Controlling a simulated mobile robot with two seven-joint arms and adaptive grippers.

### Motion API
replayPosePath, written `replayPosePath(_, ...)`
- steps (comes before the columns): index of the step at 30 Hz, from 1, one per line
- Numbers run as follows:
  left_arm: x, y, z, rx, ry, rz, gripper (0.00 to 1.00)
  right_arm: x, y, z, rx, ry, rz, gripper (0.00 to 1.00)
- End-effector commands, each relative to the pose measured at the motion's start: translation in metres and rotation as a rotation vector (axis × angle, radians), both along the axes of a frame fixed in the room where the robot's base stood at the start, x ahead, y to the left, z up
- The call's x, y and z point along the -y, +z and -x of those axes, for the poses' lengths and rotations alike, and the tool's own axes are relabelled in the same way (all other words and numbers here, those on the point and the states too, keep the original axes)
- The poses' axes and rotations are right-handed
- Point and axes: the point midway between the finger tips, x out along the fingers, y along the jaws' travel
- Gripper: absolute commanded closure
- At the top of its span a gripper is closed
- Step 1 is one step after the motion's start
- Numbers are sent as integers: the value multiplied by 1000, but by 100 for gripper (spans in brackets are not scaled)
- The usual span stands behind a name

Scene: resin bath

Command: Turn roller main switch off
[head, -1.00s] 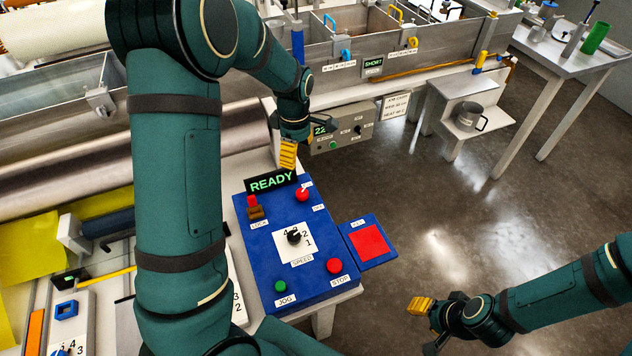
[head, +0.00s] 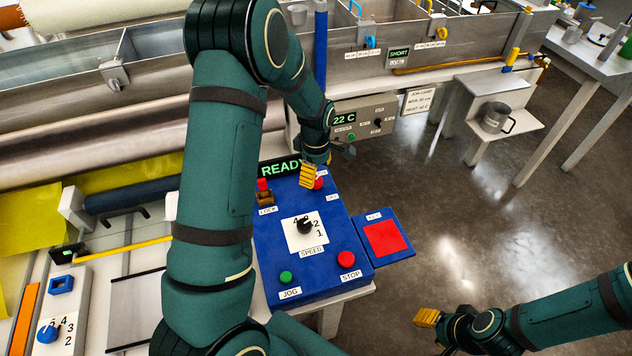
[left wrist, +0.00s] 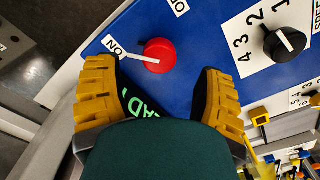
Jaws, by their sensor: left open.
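The roller main switch is a red round knob (left wrist: 160,55) with a white pointer lever on the blue control panel (head: 275,235). In the left wrist view the lever points at the ON label (left wrist: 117,46); another label at the top is cut off. In the head view the red knob (head: 319,185) is partly hidden behind my left gripper (head: 328,168). My left gripper (left wrist: 158,72) is open, its yellow ribbed fingers on either side of the knob in the picture; contact does not show. My right gripper (head: 428,338) is open and empty over the floor at lower right.
The panel also carries a lit READY display (head: 279,169), a black speed dial (head: 304,227), a green jog button (head: 286,277), a red stop button (head: 346,259) and a brown-red lock part (head: 264,192). A red pad (head: 383,239) sits beside it. A bath (head: 345,45) stands behind.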

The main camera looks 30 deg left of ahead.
Motion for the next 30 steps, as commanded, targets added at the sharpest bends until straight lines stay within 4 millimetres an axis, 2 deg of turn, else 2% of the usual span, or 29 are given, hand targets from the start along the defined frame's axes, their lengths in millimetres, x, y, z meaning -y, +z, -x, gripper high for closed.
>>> replayPosePath(3,0,-20,0,-1,0,1,31,0,-5,0,0,1,0,53)
replayPosePath(7,0,-31,0,-1,2,1,31,0,-6,-1,1,1,0,53)
replayPosePath(19,0,-36,-1,1,1,1,31,0,-7,-1,3,0,0,53)
replayPosePath(20,0,-36,-1,1,1,1,36,0,-7,-1,3,0,0,53)
replayPosePath(21,0,-36,0,1,1,1,50,0,-7,-1,3,0,0,53)
replayPosePath(25,0,-36,0,1,1,1,96,0,-7,-1,3,0,0,53)
replayPosePath(26,0,-36,0,1,1,1,99,0,-7,-1,3,0,0,53)
replayPosePath(30,0,-36,0,1,-1,1,99,0,-7,-1,2,0,0,53)
